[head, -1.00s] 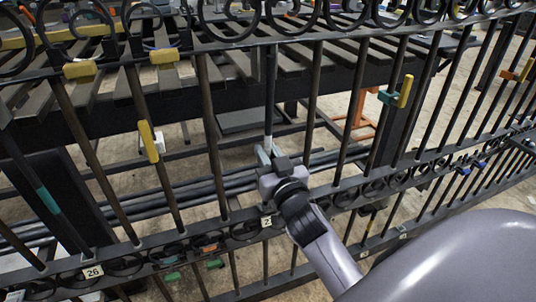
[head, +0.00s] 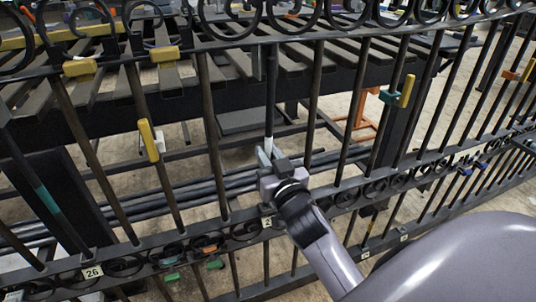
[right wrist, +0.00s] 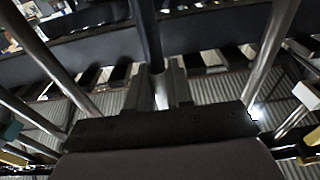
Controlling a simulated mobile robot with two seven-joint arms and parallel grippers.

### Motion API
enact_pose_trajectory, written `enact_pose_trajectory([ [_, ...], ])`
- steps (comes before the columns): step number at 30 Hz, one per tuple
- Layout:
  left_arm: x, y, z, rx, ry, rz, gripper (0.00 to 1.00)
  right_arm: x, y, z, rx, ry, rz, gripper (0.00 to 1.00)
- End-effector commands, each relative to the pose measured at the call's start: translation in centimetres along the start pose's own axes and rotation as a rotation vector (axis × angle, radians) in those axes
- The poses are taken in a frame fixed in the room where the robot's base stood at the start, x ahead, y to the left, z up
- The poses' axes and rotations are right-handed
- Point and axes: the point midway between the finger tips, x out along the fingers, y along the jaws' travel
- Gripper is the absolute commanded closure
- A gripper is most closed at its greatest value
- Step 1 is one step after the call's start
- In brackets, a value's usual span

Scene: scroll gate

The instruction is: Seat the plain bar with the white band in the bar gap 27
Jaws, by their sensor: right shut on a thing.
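The plain bar (head: 270,95) stands nearly upright at the gate, its top by the upper rail. It also shows in the right wrist view (right wrist: 148,35), coming down between my fingers, where a pale patch that may be the white band (right wrist: 161,95) shows. My right gripper (head: 268,156) is shut on this bar, a little above the lower rail; its fingers show in the right wrist view (right wrist: 160,90). A small number plate (head: 267,222), hard to read, sits on the lower rail below my gripper. The bar's lower end is hidden by my gripper. My left gripper is not in view.
Fixed bars stand on both sides, one at left (head: 211,130) and one at right (head: 314,105). The lower rail (head: 150,240) carries plate 26 (head: 92,272). Yellow blocks sit on some bars (head: 148,140). A slatted bench (head: 110,125) stands behind the gate.

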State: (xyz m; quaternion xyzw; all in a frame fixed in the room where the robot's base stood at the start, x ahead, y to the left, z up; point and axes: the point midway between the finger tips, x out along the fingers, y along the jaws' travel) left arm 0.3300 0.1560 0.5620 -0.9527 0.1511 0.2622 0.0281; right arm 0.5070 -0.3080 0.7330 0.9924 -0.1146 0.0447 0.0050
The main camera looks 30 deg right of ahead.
Motion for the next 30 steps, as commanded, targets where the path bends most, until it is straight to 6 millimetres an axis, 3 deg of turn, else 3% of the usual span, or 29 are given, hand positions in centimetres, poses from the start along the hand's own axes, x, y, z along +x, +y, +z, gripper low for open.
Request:
enact_pose_trajectory([
  [30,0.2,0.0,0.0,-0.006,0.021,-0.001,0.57,-0.1,0.0,1.3,0.000,0.007,-0.001,1.00],
])
